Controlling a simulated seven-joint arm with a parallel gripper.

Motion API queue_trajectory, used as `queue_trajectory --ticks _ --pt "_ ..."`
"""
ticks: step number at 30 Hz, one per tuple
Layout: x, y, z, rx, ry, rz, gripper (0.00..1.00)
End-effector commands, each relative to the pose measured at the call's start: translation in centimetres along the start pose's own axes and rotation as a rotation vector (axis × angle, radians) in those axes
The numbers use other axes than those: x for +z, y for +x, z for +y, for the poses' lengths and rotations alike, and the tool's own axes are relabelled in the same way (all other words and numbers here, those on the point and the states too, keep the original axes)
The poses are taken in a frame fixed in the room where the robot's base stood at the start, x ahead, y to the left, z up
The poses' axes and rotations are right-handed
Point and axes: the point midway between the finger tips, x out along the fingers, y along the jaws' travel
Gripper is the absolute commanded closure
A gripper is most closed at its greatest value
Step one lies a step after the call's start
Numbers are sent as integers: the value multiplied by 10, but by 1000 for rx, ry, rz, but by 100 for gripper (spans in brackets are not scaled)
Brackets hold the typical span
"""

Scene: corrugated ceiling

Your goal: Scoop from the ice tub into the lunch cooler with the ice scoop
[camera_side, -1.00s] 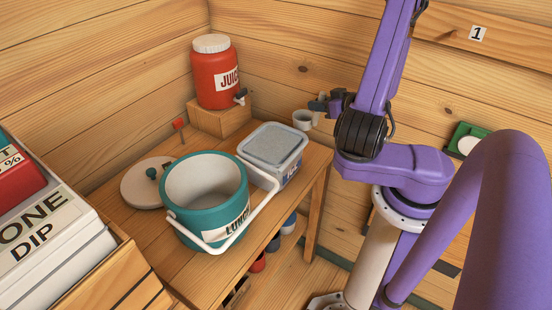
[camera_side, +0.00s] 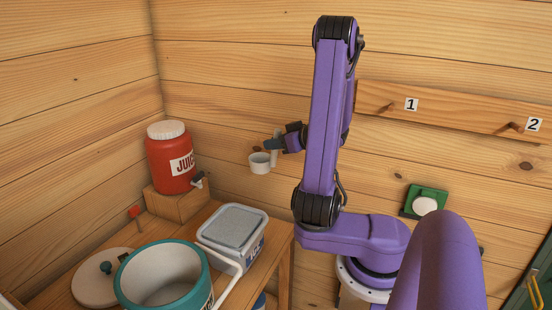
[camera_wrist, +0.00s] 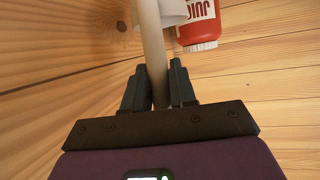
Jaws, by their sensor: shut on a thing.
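My gripper (camera_side: 279,143) is shut on the handle of the ice scoop (camera_side: 260,163), a pale cup on a straight handle. In the wrist view the handle (camera_wrist: 153,55) runs between my fingers (camera_wrist: 159,85), with part of the cup at the top edge. The scoop is in the air, above and behind the ice tub. The ice tub (camera_side: 236,254) is a white box with a flat grey speckled top surface, on the wooden table. The teal lunch cooler (camera_side: 205,292) stands open at its front left, cut off by the frame's bottom edge. I see only bare pale interior.
A red juice jug (camera_side: 170,166) with a tap stands on a wooden block (camera_side: 178,204) behind the tub. A round lid (camera_side: 92,285) with a teal knob lies left of the cooler. Plank walls close the back. A pegged rail (camera_side: 455,108) is at right.

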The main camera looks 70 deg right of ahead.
Motion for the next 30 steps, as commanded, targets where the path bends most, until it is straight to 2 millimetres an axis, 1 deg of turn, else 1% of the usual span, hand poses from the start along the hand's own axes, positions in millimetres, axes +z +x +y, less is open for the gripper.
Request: queue_trajectory --ticks 1,4,6,13,17,21,24,30 --pt "-9 -3 0 3 -8 4 100" --pt "-20 -7 -1 -7 -10 1 100" --pt "-20 1 -9 -73 -37 -2 100" --pt "-27 18 -36 -287 -138 -1 100" --pt "-29 24 -54 -432 -202 -4 100" --pt "-29 25 -72 -593 -269 -8 100" --pt "-27 24 -83 -703 -312 -13 100" --pt "-24 18 -98 -864 -371 -22 100"
